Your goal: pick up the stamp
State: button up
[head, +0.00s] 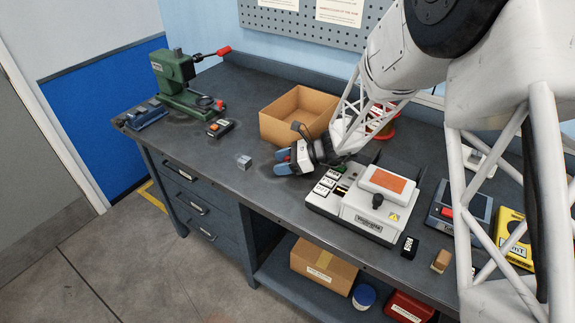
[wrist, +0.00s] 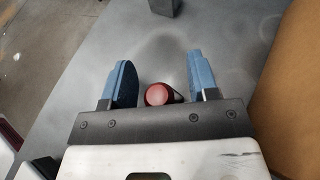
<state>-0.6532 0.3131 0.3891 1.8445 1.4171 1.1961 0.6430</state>
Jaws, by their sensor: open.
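My gripper (head: 284,163) is low over the bench left of the white electrode device, its two blue fingers open. In the wrist view the gripper (wrist: 158,75) has its fingers spread wide apart. A small thing with a round red top and a dark side, seemingly the stamp (wrist: 157,94), shows between the fingers, close to the gripper's dark front bar. Neither finger is seen touching it.
A small grey metal cube (head: 244,162) stands left of my gripper. An open cardboard box (head: 298,115) is behind it. The white device (head: 362,205) stands close on the right. A green press (head: 180,80) is at the far left. The bench's front edge is near.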

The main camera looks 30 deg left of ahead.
dwell(0.4)
jog(key=c, duration=1)
jog(key=shift+r, duration=0.1)
notch_tip(320, 180, up, 10)
dwell(0.7)
